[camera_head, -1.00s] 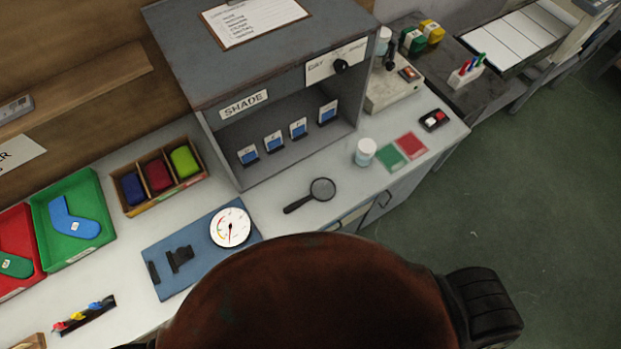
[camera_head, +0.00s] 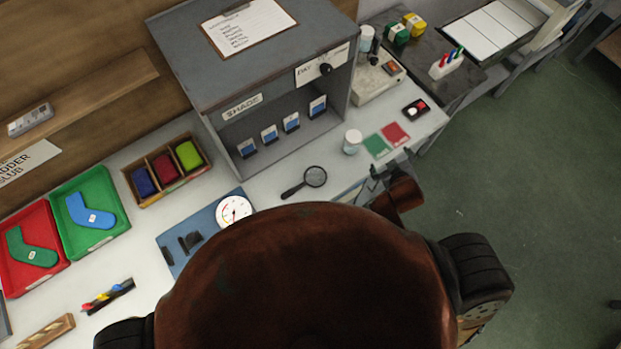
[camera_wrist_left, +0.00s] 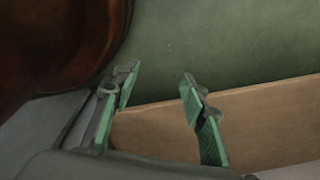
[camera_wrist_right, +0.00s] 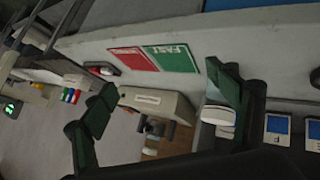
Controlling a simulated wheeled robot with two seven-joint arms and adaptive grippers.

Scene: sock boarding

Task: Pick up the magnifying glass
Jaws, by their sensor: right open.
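The magnifying glass (camera_head: 315,177), with a round lens and dark handle, lies flat on the pale worktop in front of the grey shade cabinet. My right gripper (camera_head: 384,178) is at the bench's front edge, to the right of the glass and apart from it. In the right wrist view my right gripper (camera_wrist_right: 163,82) has its fingers spread, with nothing held; the glass is not seen there. My left gripper (camera_wrist_left: 158,82) shows only in its wrist view, its fingers apart and empty, near a brown board.
A gauge (camera_head: 233,211) on a blue board stands left of the glass. A white jar (camera_head: 352,141) and green and red cards (camera_head: 386,140) lie to its right. The grey cabinet (camera_head: 240,75) rises behind. Worktop around the glass is clear.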

